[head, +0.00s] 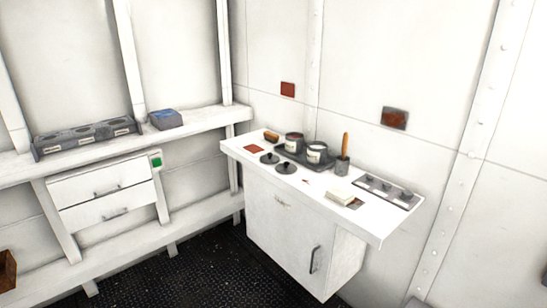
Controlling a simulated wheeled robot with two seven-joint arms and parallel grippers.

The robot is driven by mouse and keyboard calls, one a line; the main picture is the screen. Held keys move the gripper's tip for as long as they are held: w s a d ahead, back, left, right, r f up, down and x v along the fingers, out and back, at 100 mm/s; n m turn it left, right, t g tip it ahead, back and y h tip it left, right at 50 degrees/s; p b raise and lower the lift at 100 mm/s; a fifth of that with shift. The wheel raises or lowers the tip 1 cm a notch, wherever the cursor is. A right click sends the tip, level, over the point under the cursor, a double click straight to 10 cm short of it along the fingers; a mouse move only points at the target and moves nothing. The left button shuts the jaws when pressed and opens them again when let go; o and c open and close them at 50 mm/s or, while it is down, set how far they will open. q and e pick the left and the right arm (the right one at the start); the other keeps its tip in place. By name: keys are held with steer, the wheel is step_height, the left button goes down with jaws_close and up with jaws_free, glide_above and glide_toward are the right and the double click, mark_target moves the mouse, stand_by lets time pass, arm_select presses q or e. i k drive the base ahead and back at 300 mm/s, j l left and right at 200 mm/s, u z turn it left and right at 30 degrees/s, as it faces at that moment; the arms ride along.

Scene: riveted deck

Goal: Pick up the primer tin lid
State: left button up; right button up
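Two small dark round lids with knobs lie on the white worktop in front of the tins: one farther left (269,157) and one nearer (286,168). I cannot tell which is the primer tin lid. Two open-looking tins with pale labels, a left tin (294,143) and a right tin (317,153), stand on a dark tray behind the lids. The labels are too small to read. Neither of my grippers is in view.
The worktop (318,193) tops a white cabinet (290,245). A grey cup (342,166) with an orange-handled tool, a brush (271,136), a pale block (340,196) and a grey rack (387,191) stand on it. A dark floor (190,275) lies clear in front.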

mark_target(269, 158)
steer(key=z, duration=0.4)
steer(key=i+j+z, duration=0.15)
steer(key=z, duration=0.3)
steer(key=i+j+z, duration=0.1)
steer(key=j+z, duration=0.2)
steer(key=z, duration=0.2)
steer(key=j+z, duration=0.3)
steer(key=z, duration=0.15)
steer(key=j+z, duration=0.2)
steer(key=j, duration=0.6)
steer(key=j+z, duration=0.2)
steer(key=j, duration=0.55)
steer(key=j+z, duration=0.15)
steer(key=j, duration=0.65)
steer(key=k+j+z, duration=0.2)
steer(key=j, duration=1.35)
steer(key=k, duration=0.05)
